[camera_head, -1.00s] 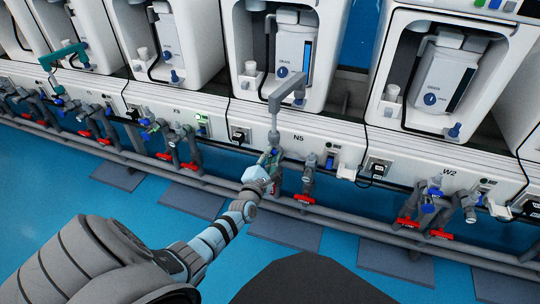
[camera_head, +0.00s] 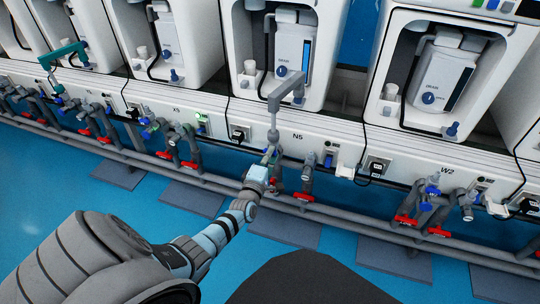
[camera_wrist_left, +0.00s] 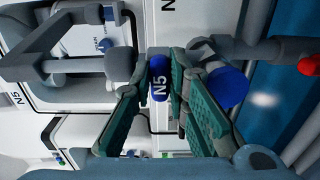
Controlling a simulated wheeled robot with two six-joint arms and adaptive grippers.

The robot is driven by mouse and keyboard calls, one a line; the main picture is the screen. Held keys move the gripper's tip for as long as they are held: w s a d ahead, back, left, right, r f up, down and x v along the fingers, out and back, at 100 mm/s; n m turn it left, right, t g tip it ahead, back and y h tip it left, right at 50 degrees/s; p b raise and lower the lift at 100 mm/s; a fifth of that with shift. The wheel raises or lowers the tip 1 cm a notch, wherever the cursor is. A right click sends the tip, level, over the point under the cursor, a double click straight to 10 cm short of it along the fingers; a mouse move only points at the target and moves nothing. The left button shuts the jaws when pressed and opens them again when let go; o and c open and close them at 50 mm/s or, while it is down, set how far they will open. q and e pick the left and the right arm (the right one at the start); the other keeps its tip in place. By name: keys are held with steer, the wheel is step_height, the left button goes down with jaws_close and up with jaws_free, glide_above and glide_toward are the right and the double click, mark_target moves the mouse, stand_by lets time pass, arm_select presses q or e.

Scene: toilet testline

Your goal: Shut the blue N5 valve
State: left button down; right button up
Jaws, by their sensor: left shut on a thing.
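The fingers are closed in on the handle from both sides. In the head view my left gripper (camera_head: 268,160) is at the pipework below the N5 panel (camera_head: 298,137), and it mostly hides the handle there. My right gripper is not in view.
A second, round blue knob (camera_wrist_left: 228,88) is close beside the fingers. A grey bent pipe (camera_head: 287,90) rises just above the gripper. Red-handled valves (camera_head: 303,196) sit on the pipes nearby. The blue floor (camera_head: 130,215) in front is largely clear.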

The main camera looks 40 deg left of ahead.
arm_select(q)
steer(key=shift+f, duration=0.1)
stand_by(0.3)
steer(key=c, duration=1.6)
jaws_free()
steer(key=shift+o, duration=0.2)
steer(key=v, duration=1.2)
